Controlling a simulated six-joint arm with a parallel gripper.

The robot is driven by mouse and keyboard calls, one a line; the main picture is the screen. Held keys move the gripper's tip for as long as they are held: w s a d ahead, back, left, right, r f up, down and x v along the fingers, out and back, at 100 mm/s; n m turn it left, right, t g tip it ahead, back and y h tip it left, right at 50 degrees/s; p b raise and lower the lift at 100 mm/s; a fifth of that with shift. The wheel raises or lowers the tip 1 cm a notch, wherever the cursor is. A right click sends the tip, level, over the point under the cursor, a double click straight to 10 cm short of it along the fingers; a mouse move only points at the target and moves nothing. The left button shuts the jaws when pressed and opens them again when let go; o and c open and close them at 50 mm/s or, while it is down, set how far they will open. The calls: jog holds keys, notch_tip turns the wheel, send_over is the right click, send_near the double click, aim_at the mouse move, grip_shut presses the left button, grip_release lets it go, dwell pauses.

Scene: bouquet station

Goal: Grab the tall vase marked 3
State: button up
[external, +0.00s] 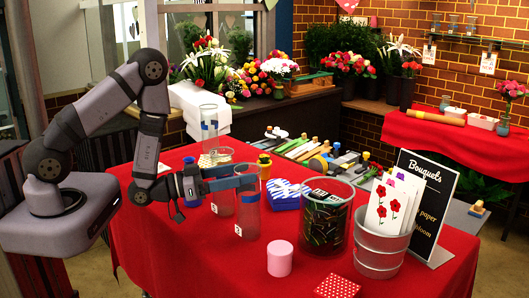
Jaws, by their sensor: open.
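Several clear glass vases stand at the left of the red table. The front tall vase (247,218) has a small white label low on its side; its number is too small to read surely. Another clear vase (222,203) stands just left of it, also with a small label. A further tall clear vase (209,125) with a blue band stands farther back. My gripper (246,182) is open and level, reaching from the left at the upper part of the front vase. Its fingers overlap that vase in the picture; I cannot tell whether they touch it.
A pink cylinder (280,258), a blue patterned box (286,194), a dark-filled glass container (324,222) and a metal bucket (379,250) with cards stand to the right. Tools lie behind. The front left of the red tablecloth (180,255) is clear.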

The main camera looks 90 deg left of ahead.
aim_at(237, 190)
jog(key=shift+m+g, duration=0.3)
jog(key=shift+g, duration=0.3)
jog(key=f, duration=0.2)
jog(key=s+f, duration=0.1)
jog(key=f, duration=0.1)
jog(key=shift+d+f, duration=0.15)
jog(key=shift+f, duration=0.2)
jog(key=shift+w+a+f+b, duration=0.1)
jog(key=shift+w+a+b, duration=0.1)
jog(key=shift+w+b, duration=0.75)
jog(key=shift+a+b, duration=0.15)
jog(key=shift+b, duration=0.55)
jog(key=shift+w, duration=0.1)
jog(key=b+x, duration=0.1)
jog(key=b, duration=0.2)
jog(key=shift+w, duration=0.3)
jog(key=x, duration=0.3)
jog(key=shift+w+a+p, duration=0.15)
jog(key=shift+w+p, duration=0.1)
jog(key=shift+p, duration=0.05)
jog(key=shift+c, duration=0.7)
